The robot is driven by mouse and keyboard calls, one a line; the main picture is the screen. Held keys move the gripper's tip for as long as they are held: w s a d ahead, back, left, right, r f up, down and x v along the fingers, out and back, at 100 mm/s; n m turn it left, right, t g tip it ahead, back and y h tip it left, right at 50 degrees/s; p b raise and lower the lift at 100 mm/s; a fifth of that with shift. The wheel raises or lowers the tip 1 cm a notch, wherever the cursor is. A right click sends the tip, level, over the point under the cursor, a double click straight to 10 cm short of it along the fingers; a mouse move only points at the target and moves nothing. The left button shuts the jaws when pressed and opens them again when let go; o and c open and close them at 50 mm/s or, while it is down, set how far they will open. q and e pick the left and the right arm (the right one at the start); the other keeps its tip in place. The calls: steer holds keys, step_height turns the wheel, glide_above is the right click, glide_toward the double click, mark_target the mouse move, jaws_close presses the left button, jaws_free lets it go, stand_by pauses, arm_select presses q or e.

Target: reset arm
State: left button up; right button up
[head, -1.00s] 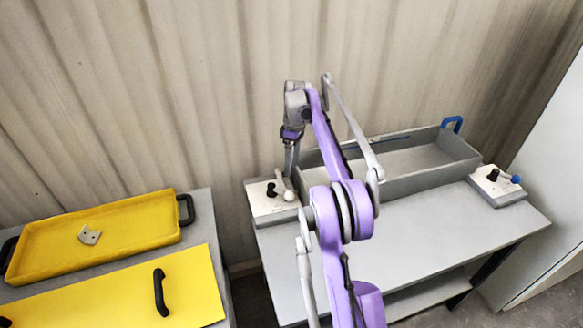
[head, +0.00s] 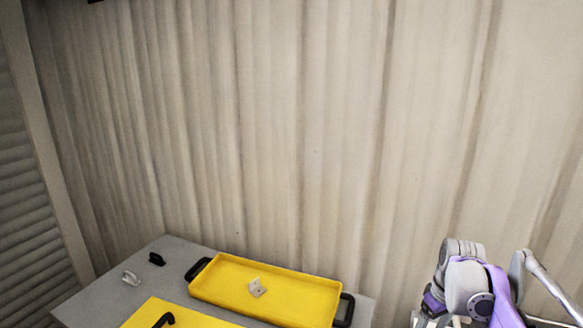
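My purple and grey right arm reaches in at the lower right corner, with its elbow bent and its wrist pointing down. Its gripper (head: 430,312) is at the bottom edge, mostly cut off and small, so I cannot tell whether the fingers are open or shut. My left arm and gripper are not in view.
A yellow tray (head: 205,283) with black handles stands on a grey table (head: 165,250), holding a small pale plate (head: 257,287). A yellow lid (head: 188,316) lies in front. A black piece (head: 156,259) and a light grey piece (head: 131,278) sit at left. A corrugated wall (head: 300,140) is behind.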

steer(key=s+a+f+m+t, duration=0.1)
steer(key=s+a+f+t, duration=0.1)
steer(key=s+a+f, duration=0.3)
steer(key=s+a+f+m+t, duration=0.1)
steer(key=s+a+f, duration=0.4)
steer(key=s+a, duration=0.8)
steer(key=shift+s+a+m+t, duration=0.15)
steer(key=shift+s+m+t, duration=0.25)
steer(key=shift+s+t, duration=0.5)
